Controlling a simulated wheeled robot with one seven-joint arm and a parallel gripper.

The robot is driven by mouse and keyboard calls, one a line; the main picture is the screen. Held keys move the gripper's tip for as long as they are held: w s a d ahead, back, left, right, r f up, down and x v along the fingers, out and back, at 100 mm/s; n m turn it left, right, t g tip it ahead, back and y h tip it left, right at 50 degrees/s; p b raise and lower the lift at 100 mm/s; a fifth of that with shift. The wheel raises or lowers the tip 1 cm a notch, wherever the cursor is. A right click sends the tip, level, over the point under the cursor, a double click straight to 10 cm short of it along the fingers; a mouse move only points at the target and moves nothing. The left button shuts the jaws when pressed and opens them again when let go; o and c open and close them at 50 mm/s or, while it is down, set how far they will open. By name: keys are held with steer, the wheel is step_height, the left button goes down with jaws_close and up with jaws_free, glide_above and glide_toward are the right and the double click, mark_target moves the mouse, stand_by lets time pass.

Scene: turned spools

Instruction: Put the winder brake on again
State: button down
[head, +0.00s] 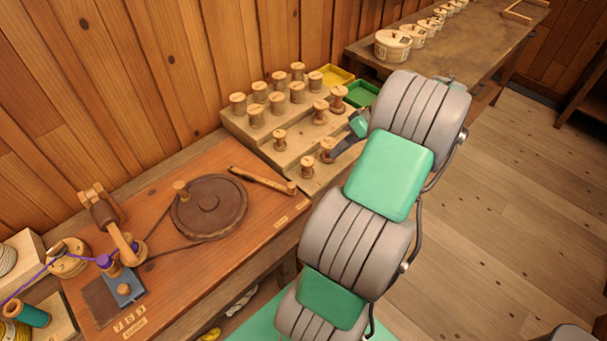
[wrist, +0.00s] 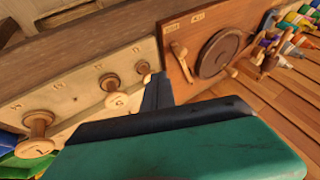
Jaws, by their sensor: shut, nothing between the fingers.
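The winder wheel (head: 208,207) is a dark round disc lying on the wooden winder board (head: 175,275), with a cord running from it to the left. The brake is a wooden lever (head: 258,180) with a knob at its right end, lying to the right of the wheel; a narrow gap seems to show between them. In the wrist view the brake lever (wrist: 181,65) stands beside the wheel (wrist: 218,53). My gripper (head: 333,156) is shut and empty, over the stepped spool rack, right of the brake and apart from it. Its dark fingers also show in the wrist view (wrist: 157,92).
The stepped rack (head: 245,130) holds several turned spools, some close to my fingers. Yellow (head: 335,76) and green (head: 362,94) trays sit behind it. The winder arm (head: 122,240) with purple thread stands at the left. A bench (head: 460,50) with round boxes is at the back.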

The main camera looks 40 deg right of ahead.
steer(key=x, duration=1)
steer(key=shift+a+b, duration=0.1)
steer(key=shift+b, duration=0.2)
steer(key=a+p, duration=0.1)
steer(key=a, duration=0.2)
steer(key=shift+w+a, duration=0.1)
steer(key=shift+a, duration=0.2)
steer(key=shift+w+a+f, duration=0.1)
steer(key=shift+a+f, duration=0.05)
steer(key=shift+f, duration=0.05)
